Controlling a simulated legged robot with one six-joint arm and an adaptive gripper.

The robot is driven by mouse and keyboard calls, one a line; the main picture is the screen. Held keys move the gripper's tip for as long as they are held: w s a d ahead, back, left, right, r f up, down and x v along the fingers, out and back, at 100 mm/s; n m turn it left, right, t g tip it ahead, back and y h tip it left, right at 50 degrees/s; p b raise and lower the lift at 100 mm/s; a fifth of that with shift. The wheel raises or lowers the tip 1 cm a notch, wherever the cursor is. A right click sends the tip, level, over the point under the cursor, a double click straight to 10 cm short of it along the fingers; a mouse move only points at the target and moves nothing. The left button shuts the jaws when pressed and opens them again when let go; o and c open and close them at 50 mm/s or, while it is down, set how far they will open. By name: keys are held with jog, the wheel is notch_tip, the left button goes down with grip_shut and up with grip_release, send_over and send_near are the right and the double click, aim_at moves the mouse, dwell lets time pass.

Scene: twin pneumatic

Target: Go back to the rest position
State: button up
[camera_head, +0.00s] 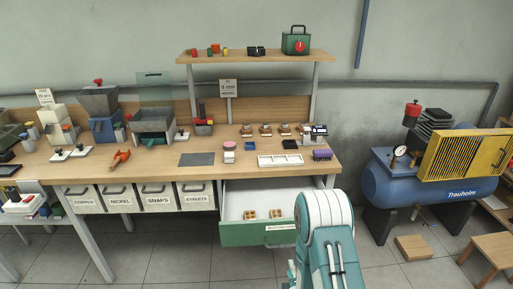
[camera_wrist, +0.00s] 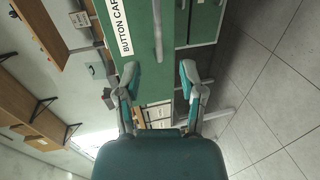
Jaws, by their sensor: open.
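My gripper (camera_wrist: 160,76) is open and empty in the wrist view, its two grey and teal fingers apart. Beyond the fingers is the green drawer front (camera_wrist: 145,95) with a "BUTTON CAP" label and a pale bar handle (camera_wrist: 158,32). In the head view my white and teal arm rises at the lower middle right, and the gripper's fingers cannot be made out. The drawer (camera_head: 240,234) under the workbench stands pulled open just left of my arm. Two small wooden blocks with holes (camera_head: 250,215) lie inside it.
The workbench (camera_head: 225,170) holds machines, small parts and a white tray (camera_head: 280,160). A shelf (camera_head: 255,57) stands above it. A blue compressor (camera_head: 430,185) stands at right, with a wooden block (camera_head: 413,248) on the floor before it. Tiled floor (camera_head: 150,255) is open in front.

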notch_tip(320, 180, up, 22)
jog(key=f+m+g, duration=0.1)
jog(key=m+g, duration=0.4)
jog(key=m, duration=0.4)
jog(key=s+r+m+g, duration=0.2)
jog(key=s+r+m, duration=0.2)
jog(key=s+r, duration=0.3)
jog(key=s+r+m+g, duration=0.2)
jog(key=s+r+m, duration=0.3)
jog(key=s, duration=1.3)
jog(key=shift+a+r+g, duration=0.15)
jog(key=shift+r+g, duration=0.25)
jog(key=shift+r, duration=0.5)
